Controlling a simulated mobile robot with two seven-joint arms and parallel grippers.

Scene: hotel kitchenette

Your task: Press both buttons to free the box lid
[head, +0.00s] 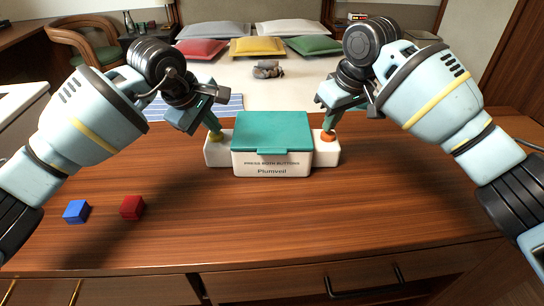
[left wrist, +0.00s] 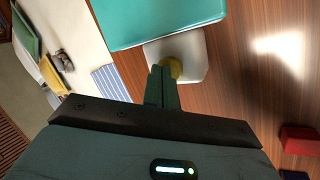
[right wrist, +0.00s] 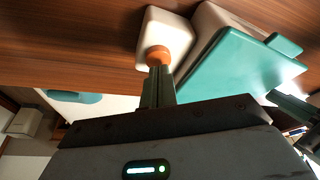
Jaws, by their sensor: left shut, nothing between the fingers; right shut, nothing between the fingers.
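A white box (head: 272,165) with a teal lid (head: 272,131) stands on the wooden counter, and the lid lies closed on it. A white block on each side carries a button: a yellow button (head: 216,136) on the left and an orange button (head: 328,135) on the right. My left gripper (head: 216,129) is shut and empty, its fingertips at the yellow button, also seen in the left wrist view (left wrist: 172,69). My right gripper (head: 328,128) is shut and empty, its tips at the orange button, also seen in the right wrist view (right wrist: 157,56). I cannot tell how far either button is pressed.
A blue cube (head: 76,211) and a red cube (head: 132,207) lie on the counter (head: 250,225) at the front left. The counter in front of the box is clear. A bed with several cushions is behind it.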

